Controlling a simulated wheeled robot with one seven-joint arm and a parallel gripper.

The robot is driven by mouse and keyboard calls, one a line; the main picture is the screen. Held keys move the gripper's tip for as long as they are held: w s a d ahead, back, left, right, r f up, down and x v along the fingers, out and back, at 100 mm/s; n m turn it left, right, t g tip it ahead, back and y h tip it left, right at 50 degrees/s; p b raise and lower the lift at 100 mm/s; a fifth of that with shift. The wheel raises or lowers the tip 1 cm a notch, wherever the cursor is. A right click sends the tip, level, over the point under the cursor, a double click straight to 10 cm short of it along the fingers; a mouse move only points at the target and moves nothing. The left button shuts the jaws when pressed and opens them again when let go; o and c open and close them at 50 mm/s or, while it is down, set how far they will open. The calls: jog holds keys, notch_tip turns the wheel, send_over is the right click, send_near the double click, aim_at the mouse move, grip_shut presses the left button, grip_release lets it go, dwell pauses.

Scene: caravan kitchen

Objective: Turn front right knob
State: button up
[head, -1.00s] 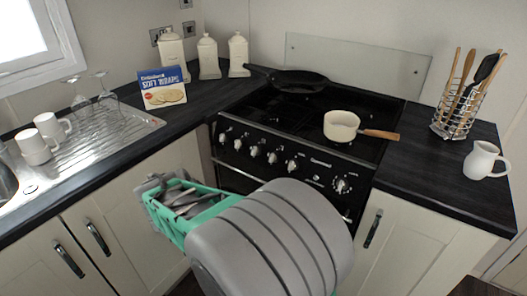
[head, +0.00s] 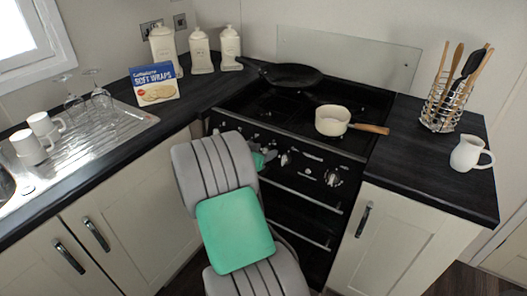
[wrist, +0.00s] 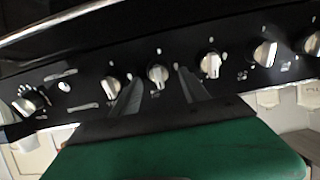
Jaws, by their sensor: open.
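The black cooker has a row of silver knobs on its front panel (head: 308,167). In the head view, a larger knob (head: 333,178) is at the right end and a smaller knob (head: 286,159) is just right of my gripper (head: 267,159). Another knob (wrist: 110,87) is just left of the fingers, and one (wrist: 210,65) is to the right. Contact cannot be told, nor which knob is labelled front right.
A cream saucepan (head: 331,120) with a wooden handle and a black frying pan (head: 290,75) stand on the hob. An oven handle (head: 300,192) runs below the panel. A utensil rack (head: 440,112) and white jug (head: 468,154) stand on the right worktop.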

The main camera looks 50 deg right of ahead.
jog(key=shift+c, duration=0.4)
grip_shut()
jog(key=shift+n, duration=0.4)
jog(key=n, duration=0.3)
jog(key=shift+w+n, duration=0.15)
jog(key=shift+n, duration=0.15)
jog(key=n+p, duration=0.2)
jog(key=n, duration=0.2)
jog(key=shift+w+a+n, duration=0.1)
jog(key=shift+w+n, duration=0.05)
jog(key=shift+n, duration=0.15)
jog(key=n+p, duration=0.1)
jog(key=n, duration=0.1)
jog(key=n+p, duration=0.1)
jog(key=n, duration=0.2)
jog(key=shift+w+f+n+t+y+p, duration=0.1)
jog(key=shift+n+t+y+p, duration=0.2)
jog(key=shift+p, duration=0.05)
jog(key=shift+a+f+n+p, duration=0.15)
jog(key=shift+n+p, duration=0.7)
jog(key=shift+n, duration=0.95)
jog(key=shift+f, duration=0.1)
